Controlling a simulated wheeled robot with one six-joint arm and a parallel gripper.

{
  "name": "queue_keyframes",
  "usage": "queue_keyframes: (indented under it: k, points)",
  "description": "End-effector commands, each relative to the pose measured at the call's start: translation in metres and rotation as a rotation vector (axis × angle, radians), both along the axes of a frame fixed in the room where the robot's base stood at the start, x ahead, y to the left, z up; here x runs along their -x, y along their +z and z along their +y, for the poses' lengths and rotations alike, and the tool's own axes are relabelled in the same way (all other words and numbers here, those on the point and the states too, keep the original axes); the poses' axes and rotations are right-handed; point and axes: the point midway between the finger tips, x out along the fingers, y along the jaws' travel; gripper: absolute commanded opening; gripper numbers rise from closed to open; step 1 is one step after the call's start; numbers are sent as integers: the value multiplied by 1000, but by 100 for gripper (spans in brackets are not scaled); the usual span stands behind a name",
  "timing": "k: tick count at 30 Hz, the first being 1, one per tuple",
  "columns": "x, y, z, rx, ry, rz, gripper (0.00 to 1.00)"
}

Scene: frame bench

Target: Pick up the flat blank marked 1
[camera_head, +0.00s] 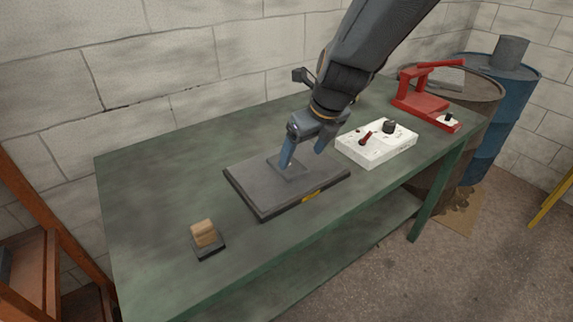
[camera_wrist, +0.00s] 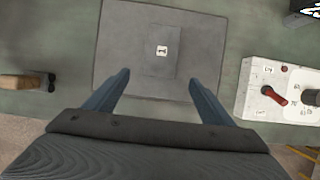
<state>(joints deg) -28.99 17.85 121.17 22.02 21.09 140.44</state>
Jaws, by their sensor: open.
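In the head view the blank (camera_head: 290,168) is partly hidden by a finger of my gripper. My gripper (camera_head: 306,158) is open, with its two blue fingers pointing down at the blank. In the wrist view the fingers of my gripper (camera_wrist: 157,82) reach to either side of the blank's near part, apart from it. Nothing is between them but the view of the blank. The height gap is hard to judge.
A white box with a red lever and black knob (camera_head: 376,145) stands right of the slab. A wooden-topped block (camera_head: 206,238) sits at the front left. A red press-like tool (camera_head: 427,98) is at the far right.

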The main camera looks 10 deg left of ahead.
Motion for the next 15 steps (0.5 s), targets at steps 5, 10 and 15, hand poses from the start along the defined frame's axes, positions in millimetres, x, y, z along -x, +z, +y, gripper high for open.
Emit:
queue_keyframes:
  k: [5,10,15]
  points:
    - [-4,-18,5,2,2,2,77]
    - [-8,-38,11,4,2,3,77]
    - [-14,-57,17,2,3,0,77]
